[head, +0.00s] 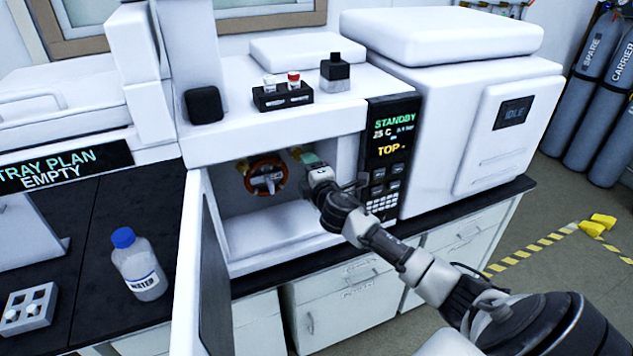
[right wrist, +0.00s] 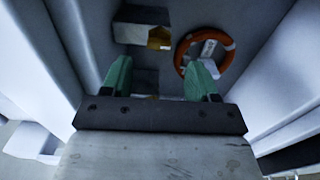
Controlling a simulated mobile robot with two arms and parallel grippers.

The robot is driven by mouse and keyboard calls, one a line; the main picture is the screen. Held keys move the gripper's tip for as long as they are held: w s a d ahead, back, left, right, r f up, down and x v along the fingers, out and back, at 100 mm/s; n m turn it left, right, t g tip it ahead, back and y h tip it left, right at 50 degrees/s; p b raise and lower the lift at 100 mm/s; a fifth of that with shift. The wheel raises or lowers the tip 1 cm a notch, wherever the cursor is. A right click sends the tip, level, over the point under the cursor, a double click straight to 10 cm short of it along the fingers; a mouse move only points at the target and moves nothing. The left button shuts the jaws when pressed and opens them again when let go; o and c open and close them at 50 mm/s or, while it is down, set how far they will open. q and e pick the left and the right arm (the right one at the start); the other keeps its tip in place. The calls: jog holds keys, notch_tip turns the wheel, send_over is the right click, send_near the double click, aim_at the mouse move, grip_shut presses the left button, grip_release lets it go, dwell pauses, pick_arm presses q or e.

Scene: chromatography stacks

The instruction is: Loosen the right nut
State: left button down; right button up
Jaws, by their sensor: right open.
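A brass nut (head: 297,152) shows in the head view inside the open oven compartment, at the right of an orange coil ring (head: 265,176). My right gripper (head: 309,159) reaches into the compartment from the right, its green fingertips close beside this nut. In the right wrist view my right gripper (right wrist: 160,80) is open, with nothing clearly between its two green fingers. A brass nut on a grey block (right wrist: 142,24) lies beyond the fingers, and the orange ring (right wrist: 226,62) is partly behind the right finger. I cannot tell whether any finger touches a nut. My left gripper is out of view.
The compartment door (head: 190,265) stands open at the left. The control panel (head: 391,150) reads STANDBY beside my right arm. A vial rack (head: 283,98) and a black-capped bottle (head: 335,73) stand on top. A water bottle (head: 138,265) stands on the left bench.

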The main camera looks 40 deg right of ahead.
jog(key=shift+b+v, duration=0.45)
jog(key=shift+v, duration=2.35)
jog(key=shift+f, duration=0.1)
jog(key=s+f+m+g, duration=0.2)
jog(key=f+g, duration=0.1)
jog(key=f, duration=0.8)
jog(key=s+f+m+g, duration=0.2)
jog(key=s+f, duration=0.1)
jog(key=f, duration=0.8)
jog(key=s+a+f+m+g+y, duration=0.1)
jog(key=s+f+g, duration=0.1)
jog(key=s+f, duration=0.45)
jog(key=s+a+f+m+g, duration=0.15)
jog(key=s+f, duration=0.25)
jog(key=f, duration=0.5)
jog(key=s+a+f+m+g+y, duration=0.1)
jog(key=s+a+f, duration=0.3)
jog(key=s, duration=0.7)
jog(key=s+a+f+m+g+y, duration=0.1)
jog(key=s+a+f+m+g, duration=0.2)
jog(key=s+f, duration=0.5)
jog(key=s+a+f+m+g+y, duration=0.1)
jog(key=s+a+f+g, duration=0.3)
jog(key=s, duration=1.1)
jog(key=a+f+m, duration=0.1)
jog(key=a+f, duration=0.1)
jog(key=a, duration=0.1)
jog(key=shift+f, duration=0.3)
